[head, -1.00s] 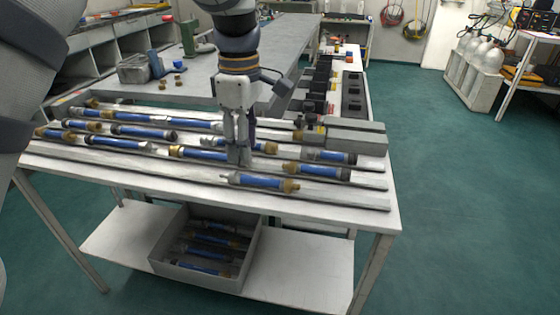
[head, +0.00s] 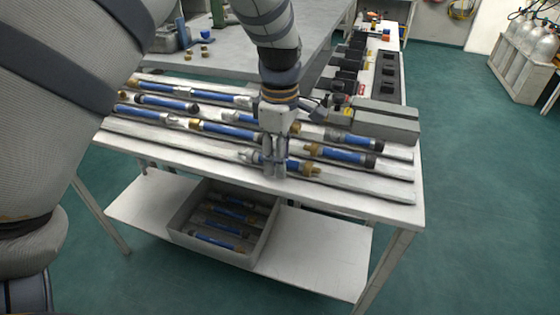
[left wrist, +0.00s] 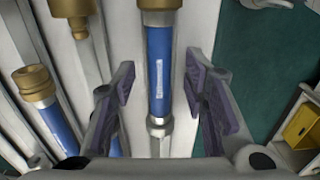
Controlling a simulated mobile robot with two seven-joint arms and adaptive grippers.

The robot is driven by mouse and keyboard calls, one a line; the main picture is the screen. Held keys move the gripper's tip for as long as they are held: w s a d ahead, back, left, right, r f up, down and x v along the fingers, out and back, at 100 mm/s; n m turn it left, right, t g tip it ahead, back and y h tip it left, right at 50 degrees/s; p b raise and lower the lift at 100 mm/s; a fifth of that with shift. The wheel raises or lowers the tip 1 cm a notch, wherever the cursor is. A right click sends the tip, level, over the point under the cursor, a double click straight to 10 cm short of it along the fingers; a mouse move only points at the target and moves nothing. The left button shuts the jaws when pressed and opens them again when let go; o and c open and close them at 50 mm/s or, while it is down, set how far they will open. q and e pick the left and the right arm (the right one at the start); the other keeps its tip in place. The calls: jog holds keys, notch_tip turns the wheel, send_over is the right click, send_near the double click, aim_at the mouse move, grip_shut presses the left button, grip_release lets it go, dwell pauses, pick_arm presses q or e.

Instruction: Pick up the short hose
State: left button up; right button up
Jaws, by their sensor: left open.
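The short hose, blue with a brass end and a silver end, lies on the front rail of the white table; its brass end (head: 308,168) shows just right of my left gripper (head: 274,174). In the left wrist view the hose (left wrist: 159,75) runs lengthwise between the two open fingers of the left gripper (left wrist: 162,105). There is a gap on both sides of the hose, and the fingers hold nothing. In the head view the gripper covers the hose's middle. My right gripper is not in view.
Several similar blue hoses lie on the rails behind, among them one close behind at the right (head: 342,155). A grey box (head: 385,124) stands at the table's back right. A bin (head: 258,250) of hoses sits on the lower shelf. The table's front edge is close.

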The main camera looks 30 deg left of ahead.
pick_arm(q)
grip_shut()
jog(key=shift+r, duration=0.1)
jog(key=shift+r, duration=0.1)
